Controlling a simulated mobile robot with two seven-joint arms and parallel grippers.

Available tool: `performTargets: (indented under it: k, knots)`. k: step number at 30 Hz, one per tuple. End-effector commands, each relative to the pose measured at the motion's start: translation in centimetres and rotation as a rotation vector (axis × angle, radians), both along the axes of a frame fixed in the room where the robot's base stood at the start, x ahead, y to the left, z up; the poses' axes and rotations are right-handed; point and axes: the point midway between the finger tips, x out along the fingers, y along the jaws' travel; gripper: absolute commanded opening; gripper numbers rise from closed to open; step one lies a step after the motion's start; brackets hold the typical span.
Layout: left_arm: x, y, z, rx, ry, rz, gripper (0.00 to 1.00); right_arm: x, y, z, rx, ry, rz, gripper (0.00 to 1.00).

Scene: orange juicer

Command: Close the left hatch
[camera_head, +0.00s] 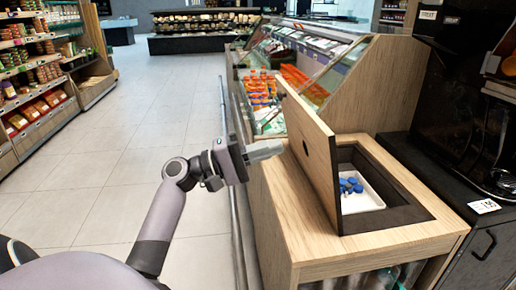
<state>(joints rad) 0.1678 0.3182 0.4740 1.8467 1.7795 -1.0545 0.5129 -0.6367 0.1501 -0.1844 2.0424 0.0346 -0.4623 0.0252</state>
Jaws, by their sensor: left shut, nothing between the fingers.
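The left hatch (308,152) is a wooden lid with a dark edge and a small dark hole. It stands raised, leaning, on the left side of a dark-framed opening in the top of a wooden counter (285,215). Under it, a white tray (362,202) with several blue caps shows in the opening. My left gripper (280,148) is shut and empty, with its fingertips close to the left, outer face of the hatch; I cannot tell whether they touch. My right gripper is not in view.
A black juicer machine (470,110) stands on a dark cabinet at the right. A refrigerated display (300,50) with orange bottles lies behind the counter. Stocked shelves (30,60) line the left. The tiled floor (125,140) between is clear.

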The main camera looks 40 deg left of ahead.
Motion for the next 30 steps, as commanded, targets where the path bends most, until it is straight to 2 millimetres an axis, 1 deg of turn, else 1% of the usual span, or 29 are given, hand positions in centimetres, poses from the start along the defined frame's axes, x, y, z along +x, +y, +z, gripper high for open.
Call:
performTargets:
  k: [1, 6, 12, 18, 30]
  knots:
    - [0.9, -0.7, 0.6, -0.003, -0.002, -0.001, 0.0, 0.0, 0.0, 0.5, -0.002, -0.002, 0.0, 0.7]
    - [3.5, -3.0, 1.4, -0.002, -0.001, -0.001, 0.0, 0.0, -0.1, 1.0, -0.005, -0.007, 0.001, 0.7]
    - [5.5, -4.7, 1.9, 0.0, 0.0, 0.0, 0.0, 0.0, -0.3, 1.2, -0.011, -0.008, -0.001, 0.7]
    - [6.3, -5.3, 2.0, 0.0, 0.001, 0.001, 0.0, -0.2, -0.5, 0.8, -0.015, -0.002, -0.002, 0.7]
    - [6.4, -5.4, 2.1, 0.003, 0.004, 0.001, 0.0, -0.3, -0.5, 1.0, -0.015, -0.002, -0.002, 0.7]
